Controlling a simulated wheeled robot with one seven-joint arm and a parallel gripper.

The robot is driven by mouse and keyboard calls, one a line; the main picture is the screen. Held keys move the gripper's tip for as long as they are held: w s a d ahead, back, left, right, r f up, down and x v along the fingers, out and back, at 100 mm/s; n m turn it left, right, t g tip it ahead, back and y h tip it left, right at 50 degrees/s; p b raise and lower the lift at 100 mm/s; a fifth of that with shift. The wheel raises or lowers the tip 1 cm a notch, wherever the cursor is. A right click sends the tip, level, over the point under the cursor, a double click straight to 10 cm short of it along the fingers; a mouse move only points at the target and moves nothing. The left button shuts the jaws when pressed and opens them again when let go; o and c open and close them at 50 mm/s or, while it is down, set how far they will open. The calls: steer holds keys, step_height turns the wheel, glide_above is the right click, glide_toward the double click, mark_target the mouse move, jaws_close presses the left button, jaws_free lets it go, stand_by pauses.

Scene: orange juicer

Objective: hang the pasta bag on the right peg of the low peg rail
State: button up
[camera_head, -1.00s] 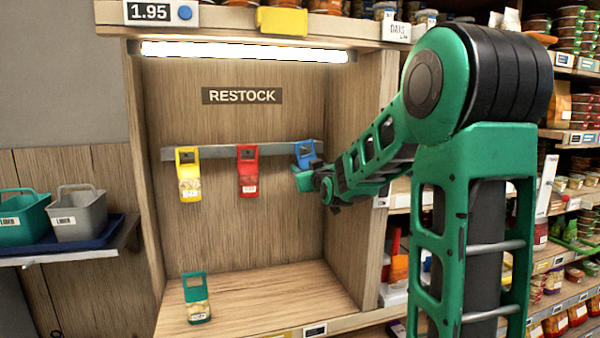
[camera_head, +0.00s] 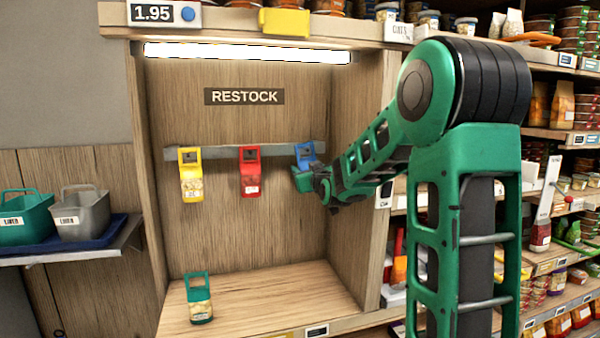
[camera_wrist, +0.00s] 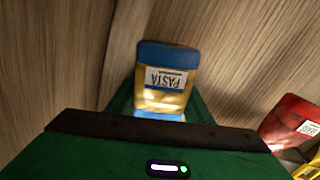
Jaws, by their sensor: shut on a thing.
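The pasta bag (camera_head: 305,152) is blue at the header, at the right end of the low peg rail (camera_head: 218,153). In the wrist view the pasta bag (camera_wrist: 166,80) shows a clear yellow pack between blue ends and an upside-down PASTA label. My gripper (camera_head: 303,178) is shut on the bag and covers its lower part in the head view. The header lies against the rail at the right peg. The peg itself is hidden, so I cannot tell whether the hole is around it.
A yellow bag (camera_head: 190,178) and a red bag (camera_head: 250,172) hang to the left on the same rail. A green-topped bag (camera_head: 199,300) stands on the wooden shelf floor. The alcove's right side wall is close to my arm.

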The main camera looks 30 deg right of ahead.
steer(key=shift+f, duration=0.1)
steer(key=o, duration=1.1)
steer(key=shift+a, duration=0.15)
steer(key=shift+w+a+f, duration=0.1)
steer(key=shift+a, duration=0.1)
steer(key=v, duration=1)
steer(key=shift+s+d, duration=0.3)
steer(key=shift+s, duration=0.15)
